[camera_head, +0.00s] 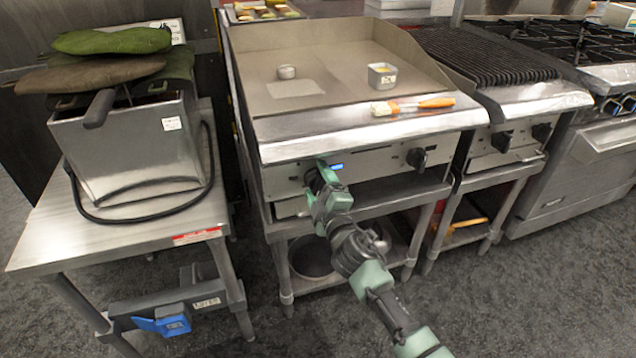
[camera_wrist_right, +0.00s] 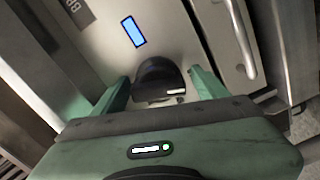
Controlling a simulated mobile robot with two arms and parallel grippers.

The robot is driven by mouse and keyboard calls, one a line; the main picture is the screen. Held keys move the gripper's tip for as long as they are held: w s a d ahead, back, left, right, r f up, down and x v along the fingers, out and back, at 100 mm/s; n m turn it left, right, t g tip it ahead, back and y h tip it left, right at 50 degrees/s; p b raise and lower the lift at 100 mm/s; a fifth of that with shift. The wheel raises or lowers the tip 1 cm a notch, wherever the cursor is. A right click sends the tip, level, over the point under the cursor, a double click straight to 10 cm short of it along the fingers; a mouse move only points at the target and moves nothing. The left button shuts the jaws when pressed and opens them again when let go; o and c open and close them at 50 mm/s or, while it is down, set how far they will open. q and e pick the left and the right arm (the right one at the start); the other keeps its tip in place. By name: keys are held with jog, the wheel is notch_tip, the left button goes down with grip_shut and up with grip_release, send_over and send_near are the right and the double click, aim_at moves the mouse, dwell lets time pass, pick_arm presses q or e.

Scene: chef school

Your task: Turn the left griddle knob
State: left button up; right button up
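The griddle (camera_head: 335,62) is a steel unit with a flat cooking plate and a front panel. The left griddle knob is dark and rounded, and shows in the wrist view (camera_wrist_right: 160,78) between the two green fingers of my right gripper (camera_wrist_right: 158,88). The fingers stand apart on either side of it; I cannot tell whether they touch it. In the head view my right gripper (camera_head: 322,180) is at the panel's left part and mostly hides this knob. A lit blue display (camera_wrist_right: 133,31) is beside the knob. My left gripper is not in view.
The right griddle knob (camera_head: 416,157) is farther along the panel. A brush with an orange handle (camera_head: 436,102) and small metal containers (camera_head: 382,75) are on the griddle. A side table (camera_head: 120,236) with a steel fryer-like box (camera_head: 135,150) is at left.

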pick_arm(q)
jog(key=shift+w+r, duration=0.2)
pick_arm(e)
jog(key=shift+s, duration=0.1)
jog(key=shift+s+d, duration=0.2)
jog(key=shift+s, duration=0.1)
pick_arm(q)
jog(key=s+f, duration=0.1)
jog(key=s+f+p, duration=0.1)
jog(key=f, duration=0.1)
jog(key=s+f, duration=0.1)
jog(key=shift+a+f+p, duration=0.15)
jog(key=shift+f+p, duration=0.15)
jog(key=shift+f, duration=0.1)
pick_arm(e)
jog(key=v, duration=0.7)
